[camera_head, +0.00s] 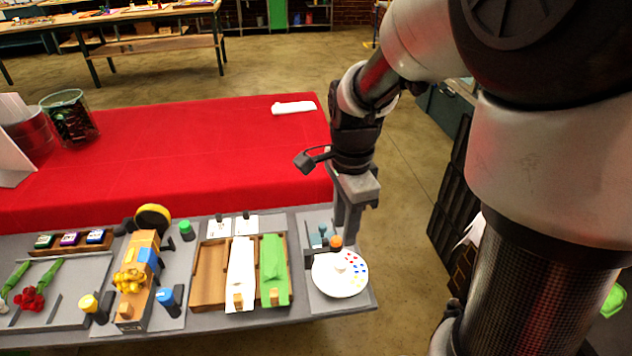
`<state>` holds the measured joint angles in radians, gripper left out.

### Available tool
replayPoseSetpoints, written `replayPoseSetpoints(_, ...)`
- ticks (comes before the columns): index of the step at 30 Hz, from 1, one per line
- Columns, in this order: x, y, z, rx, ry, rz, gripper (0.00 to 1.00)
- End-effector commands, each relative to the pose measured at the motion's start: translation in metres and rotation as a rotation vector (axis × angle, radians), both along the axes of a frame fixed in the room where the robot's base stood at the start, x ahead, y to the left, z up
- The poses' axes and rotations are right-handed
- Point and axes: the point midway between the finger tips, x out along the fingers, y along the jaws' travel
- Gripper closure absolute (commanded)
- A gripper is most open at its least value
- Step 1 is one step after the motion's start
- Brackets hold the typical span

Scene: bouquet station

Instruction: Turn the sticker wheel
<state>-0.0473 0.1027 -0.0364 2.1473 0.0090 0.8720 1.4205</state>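An orange-topped post (335,242) and small blue-grey pieces (318,236) stand beside the fingertips, behind the wheel.
A wooden tray (209,273) with white and green wraps lies left of the wheel. Further left are a wooden block stand (138,280), capped posts and flowers. A red-covered table (200,150) stretches behind. The grey station's edge (374,300) is close right of the wheel.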

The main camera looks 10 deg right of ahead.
Motion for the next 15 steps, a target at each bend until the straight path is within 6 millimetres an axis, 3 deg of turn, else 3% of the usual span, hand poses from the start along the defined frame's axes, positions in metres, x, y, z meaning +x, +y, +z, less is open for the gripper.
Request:
replayPoseSetpoints(1,-0.001,0.000,-0.014,0.000,0.006,0.000,0.69)
replayPoseSetpoints(9,0.000,0.000,-0.072,0.000,0.004,0.000,0.69)
replayPoseSetpoints(15,0.002,0.000,-0.102,0.000,0.001,0.001,0.69)
